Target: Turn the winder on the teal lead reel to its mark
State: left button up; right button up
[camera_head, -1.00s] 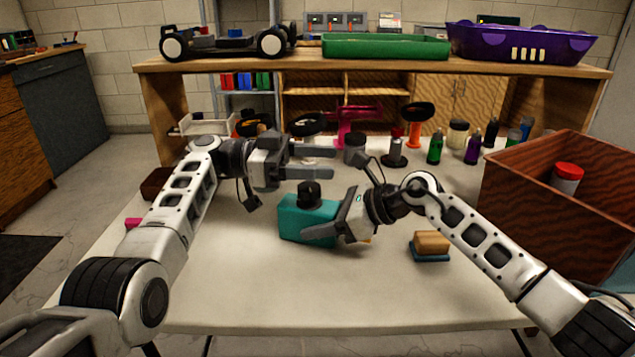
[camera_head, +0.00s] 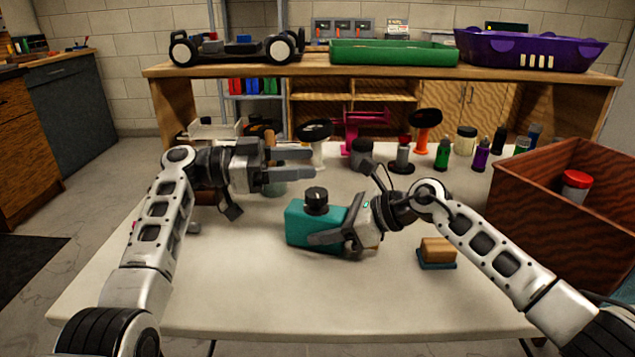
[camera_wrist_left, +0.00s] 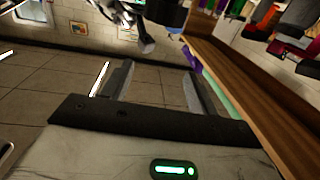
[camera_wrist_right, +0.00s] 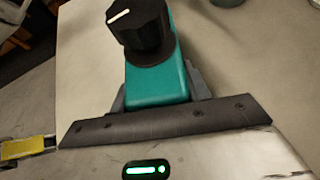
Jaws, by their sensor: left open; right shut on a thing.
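The teal lead reel (camera_head: 303,222) stands on the table, a boxy teal body with a black winder (camera_head: 316,197) on top. In the right wrist view the reel (camera_wrist_right: 155,88) sits between the fingers, and the winder (camera_wrist_right: 140,28) shows a white pointer line. The mark itself cannot be made out. My right gripper (camera_head: 330,240) is shut on the reel's body from the right. My left gripper (camera_head: 311,164) is open and empty, above and behind the reel, fingers pointing right. In the left wrist view its fingers (camera_wrist_left: 155,85) are apart with nothing between them.
A wooden block on a blue base (camera_head: 437,252) lies right of the reel. A brown wooden box (camera_head: 530,215) stands at the right. Several bottles and stands, including an orange one (camera_head: 423,135), line the back. A raised shelf (camera_head: 350,70) crosses behind. The table's front is clear.

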aim_at(306, 196)
pick_arm(q)
jog(key=s+a+f+n+t+y, duration=0.2)
jog(key=s+a+f+n+t, duration=0.2)
jog(key=s+a+f+t, duration=0.25)
jog(key=shift+g, duration=0.35)
jog(key=x, duration=0.7)
jog(key=r+x, duration=0.1)
jog(key=x, duration=0.3)
jog(key=shift+w+a, duration=0.1)
jog(key=shift+w, duration=0.35)
jog(key=c, duration=1)
